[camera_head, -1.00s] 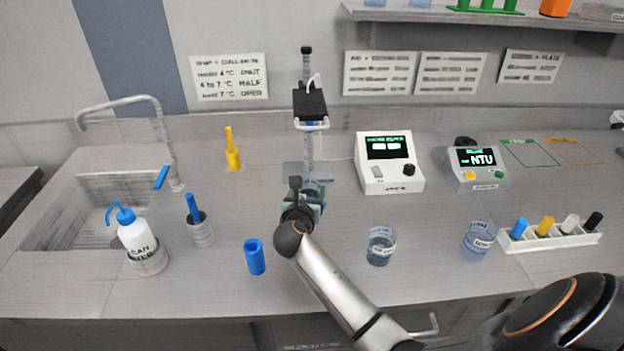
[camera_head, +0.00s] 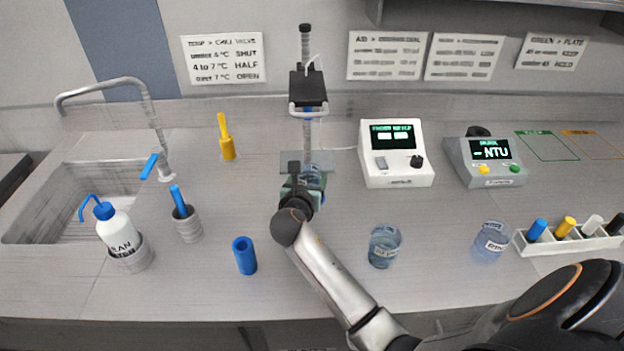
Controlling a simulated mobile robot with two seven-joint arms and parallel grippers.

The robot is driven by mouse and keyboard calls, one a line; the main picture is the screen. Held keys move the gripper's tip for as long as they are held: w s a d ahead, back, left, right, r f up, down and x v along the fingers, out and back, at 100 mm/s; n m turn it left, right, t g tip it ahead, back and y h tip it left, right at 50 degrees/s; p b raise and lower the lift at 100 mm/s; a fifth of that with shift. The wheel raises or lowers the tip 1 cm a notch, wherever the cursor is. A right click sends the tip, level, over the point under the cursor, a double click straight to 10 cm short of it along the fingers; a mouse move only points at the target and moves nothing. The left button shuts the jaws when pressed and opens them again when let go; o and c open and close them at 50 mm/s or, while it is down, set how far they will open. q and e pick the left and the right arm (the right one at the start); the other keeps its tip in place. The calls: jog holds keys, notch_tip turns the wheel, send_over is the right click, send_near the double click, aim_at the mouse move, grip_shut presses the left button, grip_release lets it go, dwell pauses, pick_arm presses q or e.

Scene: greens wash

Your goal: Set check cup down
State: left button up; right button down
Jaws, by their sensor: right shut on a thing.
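My right gripper (camera_head: 303,192) is at the foot of the stand (camera_head: 307,130) in the middle of the bench. It is shut on a clear cup (camera_head: 312,176), which is mostly hidden behind the gripper; I cannot tell whether the cup touches the stand's base plate. Two other clear labelled cups stand on the bench: one with liquid (camera_head: 384,246) right of my arm, and one farther right (camera_head: 490,241). My left gripper is not in view.
A blue cylinder (camera_head: 245,256) stands left of my right arm. A wash bottle (camera_head: 118,230) and a holder with a blue-handled tool (camera_head: 187,222) stand near the sink (camera_head: 70,205). A white meter (camera_head: 396,155), an NTU meter (camera_head: 486,160) and a marker rack (camera_head: 568,240) are right. Bench between cups is clear.

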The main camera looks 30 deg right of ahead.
jog(key=shift+a, duration=0.1)
dwell(0.3)
grip_release()
jog(key=shift+f, duration=0.1)
